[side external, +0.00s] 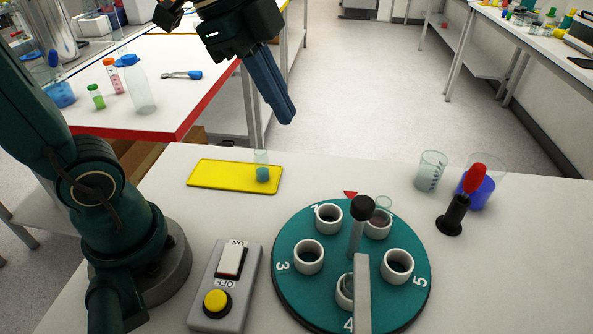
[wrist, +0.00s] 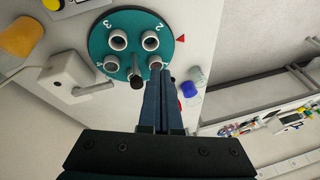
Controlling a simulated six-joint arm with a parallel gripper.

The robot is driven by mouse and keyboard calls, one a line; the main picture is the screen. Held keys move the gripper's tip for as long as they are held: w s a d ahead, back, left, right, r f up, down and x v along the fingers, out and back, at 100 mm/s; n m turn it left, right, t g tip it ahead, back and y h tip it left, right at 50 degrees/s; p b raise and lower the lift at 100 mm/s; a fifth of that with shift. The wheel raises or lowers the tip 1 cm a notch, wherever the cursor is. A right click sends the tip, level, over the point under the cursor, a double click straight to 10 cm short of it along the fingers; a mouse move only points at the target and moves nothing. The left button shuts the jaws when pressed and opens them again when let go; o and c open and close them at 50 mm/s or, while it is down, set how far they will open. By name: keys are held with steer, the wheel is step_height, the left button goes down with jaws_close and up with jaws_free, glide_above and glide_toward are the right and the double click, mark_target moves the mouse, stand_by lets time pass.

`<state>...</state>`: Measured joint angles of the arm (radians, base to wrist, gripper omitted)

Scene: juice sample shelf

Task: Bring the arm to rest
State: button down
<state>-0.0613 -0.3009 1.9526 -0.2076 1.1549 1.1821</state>
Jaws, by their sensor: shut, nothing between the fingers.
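My gripper (side external: 285,115) hangs in the air above and behind the table, its long blue fingers together and empty. In the wrist view the fingers (wrist: 160,85) are side by side and overlap the edge of the turntable. The teal turntable (side external: 318,318) carries white cups and painted numbers. A clear vial (side external: 384,204) stands in its back right cup; glass also shows in the front cup, partly hidden by a grey bar (side external: 362,300). A small vial with teal liquid (side external: 262,172) stands upright on the yellow mat (side external: 215,175), below and apart from my fingers.
A switch box (side external: 213,310) with a white rocker and yellow button stands left of the turntable. A black knob (side external: 362,208) tops a post on the turntable.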

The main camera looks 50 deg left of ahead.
steer(key=s+a+f+n+t+y, duration=0.1)
steer(key=s+f+n, duration=0.5)
steer(key=n, duration=0.6)
steer(key=shift+s+a+t+y, duration=0.3)
steer(key=shift+s+a+y, duration=0.15)
steer(key=shift+a, duration=0.35)
